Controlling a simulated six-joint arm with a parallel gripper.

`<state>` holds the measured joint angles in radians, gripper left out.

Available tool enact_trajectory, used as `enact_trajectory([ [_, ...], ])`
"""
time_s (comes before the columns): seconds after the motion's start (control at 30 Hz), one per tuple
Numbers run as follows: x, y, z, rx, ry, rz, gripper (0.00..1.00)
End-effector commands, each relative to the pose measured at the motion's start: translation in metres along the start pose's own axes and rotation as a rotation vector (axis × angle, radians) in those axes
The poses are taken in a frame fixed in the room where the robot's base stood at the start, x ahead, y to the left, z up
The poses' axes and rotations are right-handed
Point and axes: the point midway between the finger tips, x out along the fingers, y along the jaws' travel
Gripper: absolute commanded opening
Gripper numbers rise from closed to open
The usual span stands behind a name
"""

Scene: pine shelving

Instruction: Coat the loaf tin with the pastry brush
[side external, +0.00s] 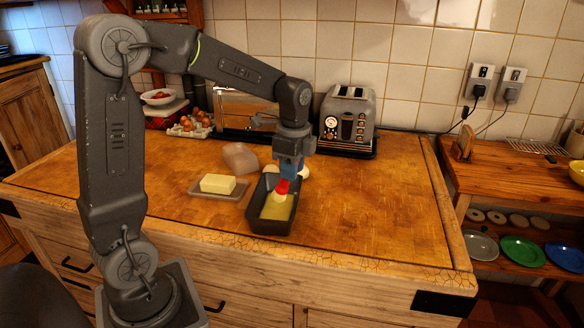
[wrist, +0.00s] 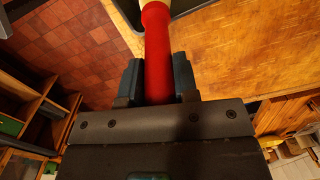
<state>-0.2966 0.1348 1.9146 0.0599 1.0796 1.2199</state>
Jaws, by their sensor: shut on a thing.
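The dark grey loaf tin (side external: 270,227) stands on the wooden worktop, and a pale yellow layer shows inside it. My gripper (side external: 288,172) is over the tin and shut on the red handle of the pastry brush (side external: 282,187). The brush points down, with its pale head inside the tin; whether the bristles touch the bottom I cannot tell. In the wrist view, the red handle (wrist: 158,55) lies between the two fingers of the gripper (wrist: 158,78). A dark tin edge (wrist: 188,5) shows at the top of that view, and the brush head is mostly cut off.
A butter block (side external: 219,184) lies on a dish (side external: 203,192) left of the tin, with a pinkish lid (side external: 240,157) behind. A white rounded thing (side external: 303,172) sits close to the tin's right. Eggs (side external: 190,124) and a toaster (side external: 347,118) stand at the back. The worktop's right is clear.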

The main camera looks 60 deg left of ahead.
Motion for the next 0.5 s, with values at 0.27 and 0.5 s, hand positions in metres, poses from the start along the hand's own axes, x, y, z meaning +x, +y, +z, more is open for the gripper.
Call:
enact_trajectory([
  [0.27, 0.021, 0.001, -0.001, 0.014, -0.001, 0.003, 0.04],
  [0.5, 0.043, 0.002, -0.002, 0.013, -0.001, 0.003, 0.04],
])
